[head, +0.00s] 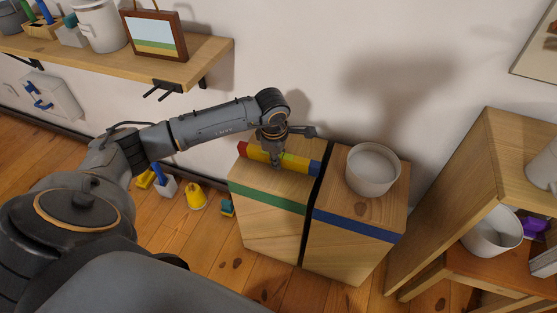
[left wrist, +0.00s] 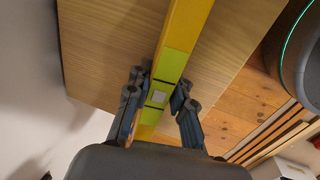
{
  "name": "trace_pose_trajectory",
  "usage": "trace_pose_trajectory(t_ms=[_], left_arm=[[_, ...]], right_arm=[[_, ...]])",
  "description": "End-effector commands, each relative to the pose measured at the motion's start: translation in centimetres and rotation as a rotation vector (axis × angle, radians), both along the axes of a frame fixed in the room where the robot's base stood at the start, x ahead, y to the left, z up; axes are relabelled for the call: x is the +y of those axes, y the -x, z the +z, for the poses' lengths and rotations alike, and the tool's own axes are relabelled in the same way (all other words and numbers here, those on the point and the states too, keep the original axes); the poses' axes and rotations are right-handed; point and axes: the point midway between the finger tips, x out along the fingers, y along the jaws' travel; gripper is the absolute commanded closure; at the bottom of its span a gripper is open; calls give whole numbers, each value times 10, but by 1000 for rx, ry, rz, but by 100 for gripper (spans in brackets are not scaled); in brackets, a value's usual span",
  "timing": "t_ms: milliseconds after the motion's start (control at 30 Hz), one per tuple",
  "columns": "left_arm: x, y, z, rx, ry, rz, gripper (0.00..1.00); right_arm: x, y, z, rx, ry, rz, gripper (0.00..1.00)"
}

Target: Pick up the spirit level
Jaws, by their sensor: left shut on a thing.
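The spirit level (head: 258,153) is a long bar with red, yellow, green and blue parts. It lies along the back of the top of the wooden box with a green band (head: 262,190). My left gripper (head: 277,160) points down at the middle of the level and is shut on it. In the left wrist view the fingers (left wrist: 160,105) close on both sides of the yellow-green bar (left wrist: 180,45). I cannot tell whether the level touches the box top. My right gripper is not in view.
A second wooden box with a blue band (head: 345,210) stands beside it and bears a white pot (head: 373,170). A wooden shelf (head: 205,62) with a picture frame (head: 154,35) is at the upper left. A yellow object (head: 195,196) stands on the floor. A wooden shelf unit (head: 455,190) is at the right.

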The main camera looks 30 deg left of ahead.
Motion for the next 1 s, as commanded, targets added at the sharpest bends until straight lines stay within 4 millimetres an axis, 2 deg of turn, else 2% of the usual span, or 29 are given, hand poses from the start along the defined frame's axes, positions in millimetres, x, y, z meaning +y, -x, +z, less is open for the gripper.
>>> trace_pose_trajectory(t_ms=[367,767,1000], left_arm=[[0,-1,13,-2,0,0,100],[0,-1,35,-3,0,0,100],[0,-1,38,-2,1,1,100]], right_arm=[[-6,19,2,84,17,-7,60],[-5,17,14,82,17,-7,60],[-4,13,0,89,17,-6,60]])
